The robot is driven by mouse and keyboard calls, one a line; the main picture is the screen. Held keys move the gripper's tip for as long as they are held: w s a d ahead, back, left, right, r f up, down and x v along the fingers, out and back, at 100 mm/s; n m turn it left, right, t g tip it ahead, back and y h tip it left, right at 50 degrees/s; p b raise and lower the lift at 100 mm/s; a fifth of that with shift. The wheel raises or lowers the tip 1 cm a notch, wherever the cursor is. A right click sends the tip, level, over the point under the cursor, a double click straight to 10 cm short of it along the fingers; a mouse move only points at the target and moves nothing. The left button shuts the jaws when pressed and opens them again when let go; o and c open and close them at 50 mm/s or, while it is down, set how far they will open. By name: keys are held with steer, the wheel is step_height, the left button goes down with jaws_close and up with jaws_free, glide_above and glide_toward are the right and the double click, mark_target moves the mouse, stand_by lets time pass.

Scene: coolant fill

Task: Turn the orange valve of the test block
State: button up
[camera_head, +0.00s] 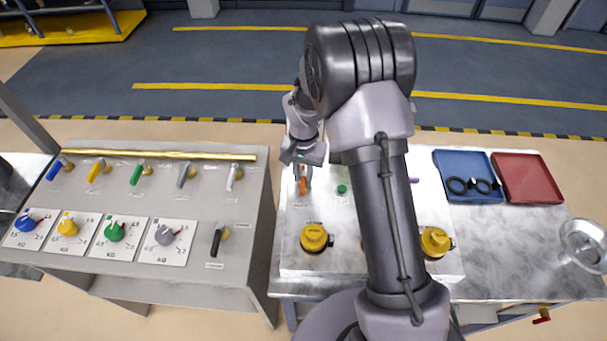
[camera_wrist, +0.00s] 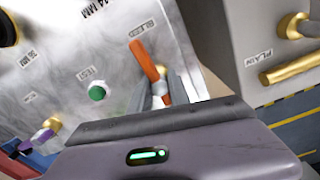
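The orange valve (camera_head: 303,186) is a small lever on the pale metal test block (camera_head: 316,212), under my gripper in the head view. In the wrist view the orange lever (camera_wrist: 146,62) slants up and left from a silver stem, beside a label that seems to read BLEED. My gripper (camera_wrist: 160,92) has its two grey fingers on either side of the lever's lower end. The fingers look apart; I see no clear contact with the lever. The fingertips are partly hidden behind the gripper body. In the head view my gripper (camera_head: 303,168) is small, just above the valve.
A green button (camera_head: 342,188) sits right of the valve, and yellow knobs (camera_head: 314,237) (camera_head: 435,241) stand nearer. The left console (camera_head: 150,200) carries several coloured levers and dials. Blue (camera_head: 463,160) and red (camera_head: 540,160) trays lie at right. My arm hides the block's middle.

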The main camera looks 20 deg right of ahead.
jaws_close()
steer(key=n, duration=0.3)
steer(key=shift+n+p, duration=0.3)
steer(key=shift+n, duration=0.1)
steer(key=n, duration=0.4)
steer(key=shift+r+n+p, duration=0.1)
steer(key=shift+n+p, duration=0.2)
steer(key=shift+p, duration=0.1)
steer(key=n+p, duration=0.1)
steer(key=n, duration=0.3)
steer(key=n+p, duration=0.1)
steer(key=n, duration=0.4)
steer(key=shift+a, duration=0.1)
